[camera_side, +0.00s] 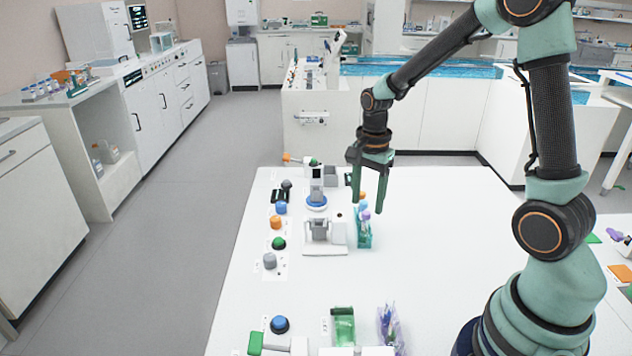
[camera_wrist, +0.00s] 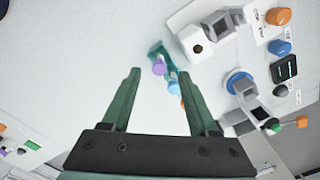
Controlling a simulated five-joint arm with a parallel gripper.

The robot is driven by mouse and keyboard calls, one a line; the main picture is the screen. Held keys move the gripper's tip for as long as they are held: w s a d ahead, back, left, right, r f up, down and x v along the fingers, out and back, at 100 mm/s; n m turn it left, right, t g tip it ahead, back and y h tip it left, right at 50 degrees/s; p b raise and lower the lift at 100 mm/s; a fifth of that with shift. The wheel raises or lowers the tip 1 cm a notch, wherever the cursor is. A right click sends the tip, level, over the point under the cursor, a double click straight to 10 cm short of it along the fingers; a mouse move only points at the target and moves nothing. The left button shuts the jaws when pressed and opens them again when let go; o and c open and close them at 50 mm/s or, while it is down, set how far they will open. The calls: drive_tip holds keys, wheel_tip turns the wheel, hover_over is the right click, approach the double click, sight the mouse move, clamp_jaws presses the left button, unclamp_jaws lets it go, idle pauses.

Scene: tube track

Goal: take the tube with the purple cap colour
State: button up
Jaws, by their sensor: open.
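The purple-capped tube (camera_side: 366,215) stands in a small teal rack (camera_side: 364,241) on the white table, nearest the camera in its row. In the wrist view its purple cap (camera_wrist: 158,69) lies between the two fingertips in the picture. A blue cap (camera_wrist: 174,88) and an orange cap (camera_wrist: 183,103) follow in the same row. My gripper (camera_side: 368,206) points down over the rack, its green fingers open and empty. In the wrist view my gripper (camera_wrist: 160,72) shows both fingers apart. The side view does not show clearly how high the fingertips are above the caps.
A white device (camera_side: 325,240) stands just left of the rack, with another device with a blue ring (camera_side: 317,200) behind it. Several coloured knobs (camera_side: 278,243) line the table's left side. A green box (camera_side: 343,326) and purple bag (camera_side: 389,325) are in front.

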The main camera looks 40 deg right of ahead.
sight(367, 212)
wheel_tip(367, 212, down, 5)
drive_tip(key=shift+f, duration=0.1)
idle(0.3)
clamp_jaws()
